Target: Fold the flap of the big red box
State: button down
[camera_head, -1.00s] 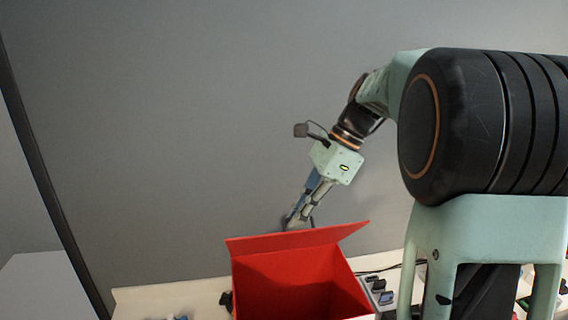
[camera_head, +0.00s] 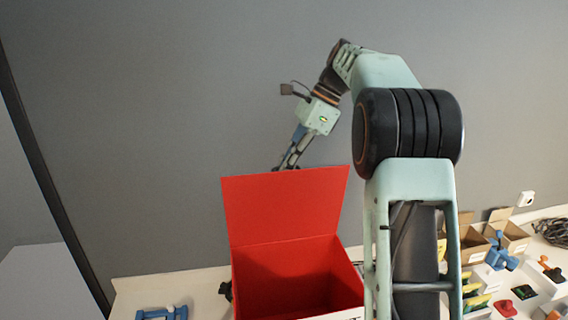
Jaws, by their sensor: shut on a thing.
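The big red box (camera_head: 295,285) stands open on the table, with its inside visible from above. Its rear flap (camera_head: 286,208) stands up steeply from the back edge. My gripper (camera_head: 286,167) is at the flap's top edge, reaching down from above and behind. It is shut on the flap, with its fingertips partly hidden behind the edge. The box's lower front is cut off by the picture's bottom edge.
A blue clamp-like object (camera_head: 163,313) lies left of the box on the pale table (camera_head: 195,285). Small cartons (camera_head: 506,236) and several coloured parts crowd the right side. A grey wall (camera_head: 180,110) rises behind. My arm covers the area right of the box.

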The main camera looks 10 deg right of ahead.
jog(key=c, duration=2.5)
grip_release()
jog(key=shift+w+f, duration=0.1)
jog(key=shift+w, duration=0.2)
jog(key=shift+c, duration=0.2)
jog(key=o, duration=0.4)
jog(key=shift+r, duration=4.05)
jog(key=shift+c, duration=0.6)
